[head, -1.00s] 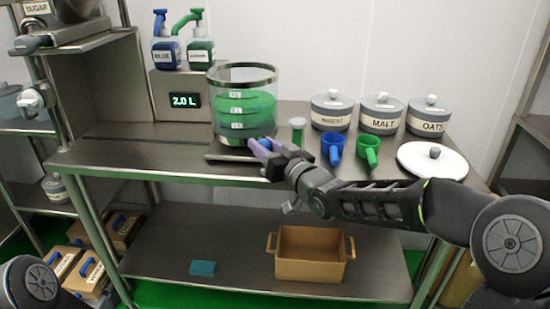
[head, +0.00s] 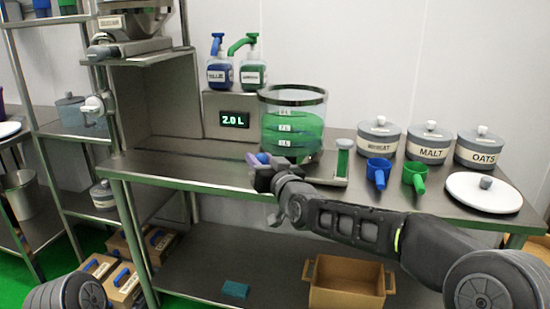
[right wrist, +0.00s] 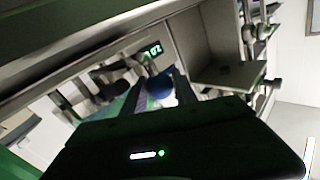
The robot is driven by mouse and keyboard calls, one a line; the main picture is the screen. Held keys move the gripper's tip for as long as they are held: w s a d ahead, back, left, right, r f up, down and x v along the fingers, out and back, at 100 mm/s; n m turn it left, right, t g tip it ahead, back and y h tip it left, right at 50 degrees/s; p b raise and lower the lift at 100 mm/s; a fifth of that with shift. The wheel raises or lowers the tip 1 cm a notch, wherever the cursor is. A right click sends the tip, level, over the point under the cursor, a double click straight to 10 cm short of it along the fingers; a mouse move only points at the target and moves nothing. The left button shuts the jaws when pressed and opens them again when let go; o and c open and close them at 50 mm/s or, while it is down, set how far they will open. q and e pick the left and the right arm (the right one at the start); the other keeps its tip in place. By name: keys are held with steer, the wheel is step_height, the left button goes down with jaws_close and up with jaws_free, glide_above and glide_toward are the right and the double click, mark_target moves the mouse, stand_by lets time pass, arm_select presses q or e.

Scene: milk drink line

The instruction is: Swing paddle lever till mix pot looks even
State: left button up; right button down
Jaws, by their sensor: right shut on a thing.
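The mix pot (head: 306,141) is a clear round vessel with a dark rim, standing on the steel bench. Its contents are green, with lighter and darker bands showing through the wall. My right gripper (head: 262,168) is at the pot's front left, shut on the paddle lever, whose blue knob (head: 262,158) shows at the jaws. In the right wrist view the blue knob (right wrist: 160,87) sits between the two fingers. The gripper hides most of the lever. My left gripper is out of view.
A 2.0 L display (head: 234,119) with blue and green pump bottles stands behind the pot. A brown crate (head: 346,285) is below.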

steer(key=a+h+p, duration=0.1)
steer(key=w+a+m+h+p, duration=0.1)
steer(key=p, duration=0.1)
steer(key=w+m+t+h+p, duration=0.1)
steer(key=shift+a+r+p, duration=0.3)
steer(key=shift+a+p, duration=0.1)
steer(key=shift+w+a+f+m+h+p, duration=0.15)
steer(key=shift+w+a+m+h+p, duration=0.2)
steer(key=shift+h+p, duration=0.3)
steer(key=shift+d+f, duration=0.15)
steer(key=c, duration=1)
jaws_free()
steer(key=shift+m+h, duration=0.25)
steer(key=shift+d, duration=0.1)
steer(key=s, duration=0.7)
steer(key=shift+s+d, duration=0.3)
steer(key=shift+d, duration=0.15)
